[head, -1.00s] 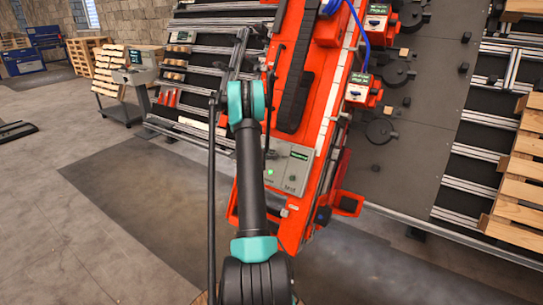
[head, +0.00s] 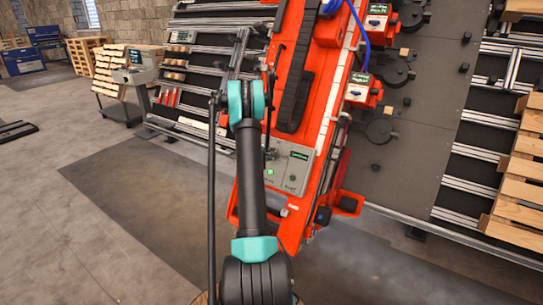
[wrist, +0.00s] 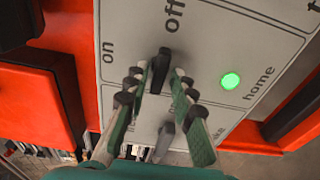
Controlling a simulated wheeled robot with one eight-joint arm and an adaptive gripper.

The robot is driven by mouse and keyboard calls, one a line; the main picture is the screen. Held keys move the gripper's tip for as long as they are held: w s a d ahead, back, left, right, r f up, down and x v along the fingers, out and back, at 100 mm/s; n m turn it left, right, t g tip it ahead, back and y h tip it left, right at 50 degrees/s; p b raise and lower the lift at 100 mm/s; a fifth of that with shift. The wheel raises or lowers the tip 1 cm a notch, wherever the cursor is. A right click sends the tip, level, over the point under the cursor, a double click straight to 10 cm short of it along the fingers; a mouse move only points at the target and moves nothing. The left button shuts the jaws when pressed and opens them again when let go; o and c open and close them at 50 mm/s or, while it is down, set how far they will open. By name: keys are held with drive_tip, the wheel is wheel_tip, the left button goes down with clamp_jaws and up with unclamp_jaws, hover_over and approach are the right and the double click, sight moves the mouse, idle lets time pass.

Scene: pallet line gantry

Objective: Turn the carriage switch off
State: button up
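The carriage switch (wrist: 161,70) is a dark lever on a pale panel (wrist: 215,35) in the wrist view. It stands between an "on" label at left and an "off" label above, and its upper end points roughly toward "off". My gripper (wrist: 159,84) is open, with one finger on each side of the lever. I cannot tell whether either finger touches it. A second grey lever (wrist: 165,138) shows lower down between the fingers. In the head view the panel (head: 299,158) sits on the orange carriage (head: 305,210), and my arm hides part of it.
A lit green button (wrist: 230,81) marked "home" is close to the right of my fingers. An orange block (wrist: 35,95) stands at left. Wooden pallets (head: 522,170) lie on the right, and open floor (head: 140,190) is at left.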

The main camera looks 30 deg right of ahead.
drive_tip(key=shift+o, duration=0.3)
drive_tip(key=v, duration=1.2)
